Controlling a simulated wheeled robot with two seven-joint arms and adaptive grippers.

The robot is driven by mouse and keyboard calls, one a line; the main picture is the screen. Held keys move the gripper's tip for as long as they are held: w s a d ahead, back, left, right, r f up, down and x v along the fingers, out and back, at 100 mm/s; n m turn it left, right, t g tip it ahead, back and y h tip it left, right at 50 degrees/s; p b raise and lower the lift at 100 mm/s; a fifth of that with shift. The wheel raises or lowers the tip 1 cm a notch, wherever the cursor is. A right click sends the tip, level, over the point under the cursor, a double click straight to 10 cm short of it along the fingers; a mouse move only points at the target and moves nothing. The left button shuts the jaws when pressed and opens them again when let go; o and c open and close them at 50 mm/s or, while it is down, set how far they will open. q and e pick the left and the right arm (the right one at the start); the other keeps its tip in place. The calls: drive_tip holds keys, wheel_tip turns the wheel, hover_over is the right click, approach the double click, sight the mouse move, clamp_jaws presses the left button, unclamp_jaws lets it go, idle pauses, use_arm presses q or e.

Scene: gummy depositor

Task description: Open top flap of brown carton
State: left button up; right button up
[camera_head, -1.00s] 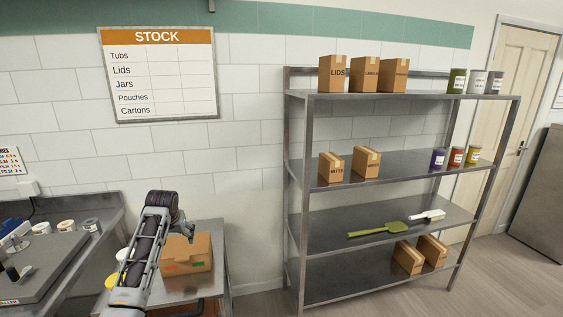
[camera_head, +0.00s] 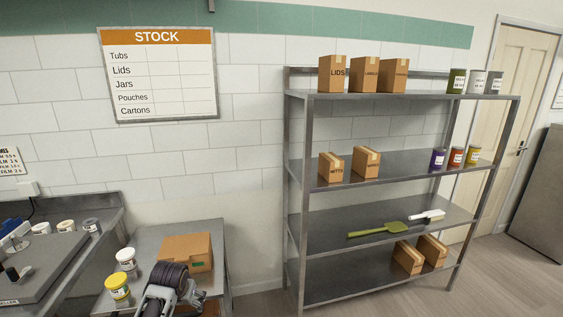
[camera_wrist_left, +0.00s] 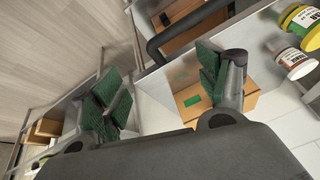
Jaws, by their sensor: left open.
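The brown carton (camera_head: 185,248) stands on the small steel table left of the shelf rack, with a green mark on its front. Its top looks closed in the head view. The arm hides part of its lower front. My left gripper (camera_head: 190,293) is low in front of the carton, apart from it. In the left wrist view the gripper (camera_wrist_left: 160,88) is open with nothing between its green-padded fingers. The carton (camera_wrist_left: 250,101) is partly hidden behind the right-hand finger there. My right gripper is not in view.
A white tub (camera_head: 126,259) and a yellow tub (camera_head: 117,288) stand left of the carton on the steel table (camera_head: 150,239). The shelf rack (camera_head: 292,215) with boxes and tins is to the right. A lower box (camera_wrist_left: 178,14) shows in the wrist view.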

use_arm(q)
drive_tip(key=s+d+f+m+g+h, duration=0.1)
drive_tip(key=s+d, duration=0.3)
drive_tip(key=s, duration=1)
drive_tip(key=s+d+m+h, duration=0.1)
drive_tip(key=s+d, duration=0.3)
drive_tip(key=s, duration=1)
wheel_tip(320, 180, down, 34)
drive_tip(key=s+g, duration=0.1)
drive_tip(key=s, duration=0.2)
drive_tip(key=s+a+f, duration=0.2)
drive_tip(key=s+f, duration=0.7)
drive_tip(key=s, duration=0.1)
drive_tip(key=s+a+f+g, duration=0.1)
drive_tip(key=s+f, duration=0.9)
drive_tip(key=s, duration=0.1)
drive_tip(key=shift+s+a+f+g+y, duration=0.2)
drive_tip(key=shift+s+a+g+y, duration=0.05)
drive_tip(key=shift+a+g+y, duration=0.1)
